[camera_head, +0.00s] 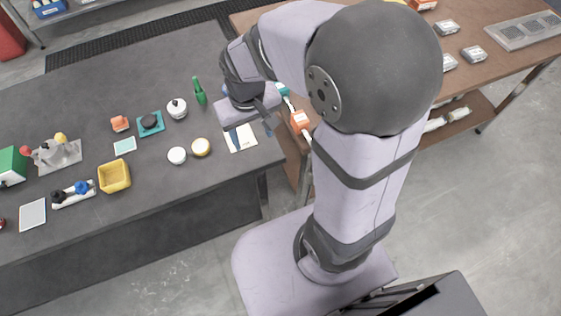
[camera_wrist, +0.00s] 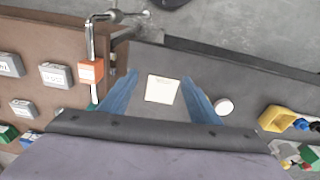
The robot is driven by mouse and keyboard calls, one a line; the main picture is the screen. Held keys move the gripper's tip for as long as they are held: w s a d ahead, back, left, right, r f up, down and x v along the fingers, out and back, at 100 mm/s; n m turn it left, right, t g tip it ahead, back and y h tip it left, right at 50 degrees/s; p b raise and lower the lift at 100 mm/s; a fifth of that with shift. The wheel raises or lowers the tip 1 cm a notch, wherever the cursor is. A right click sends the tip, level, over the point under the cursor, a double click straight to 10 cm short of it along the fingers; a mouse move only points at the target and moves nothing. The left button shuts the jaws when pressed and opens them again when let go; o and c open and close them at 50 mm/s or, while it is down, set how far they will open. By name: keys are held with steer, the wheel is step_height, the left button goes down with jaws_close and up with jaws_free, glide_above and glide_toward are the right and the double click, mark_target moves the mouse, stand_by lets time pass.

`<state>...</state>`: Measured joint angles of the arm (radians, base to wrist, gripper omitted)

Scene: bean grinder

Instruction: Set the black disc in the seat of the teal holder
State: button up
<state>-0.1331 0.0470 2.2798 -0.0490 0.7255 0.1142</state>
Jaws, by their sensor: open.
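A black disc (camera_head: 149,121) lies on a square teal holder (camera_head: 159,129) in the middle of the dark table in the head view. The disc appears to rest on the holder; I cannot tell whether it sits flat in the seat. My gripper (camera_head: 250,134) is well to the right of them, above a white card (camera_head: 241,142) near the table's right end. In the wrist view my gripper (camera_wrist: 160,78) has its blue fingers spread apart with nothing between them. The disc and holder do not show in the wrist view.
A white jar (camera_head: 177,108), a green bottle (camera_head: 200,93) and two small round containers (camera_head: 177,155) stand between the holder and my gripper. The table's back is clear.

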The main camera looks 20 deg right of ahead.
steer(key=s+d+f+g, duration=0.1)
steer(key=s+d+f, duration=0.1)
steer(key=s, duration=0.7)
steer(key=shift+s+d+m, duration=0.25)
steer(key=shift+d+m, duration=0.05)
steer(key=shift+d, duration=0.4)
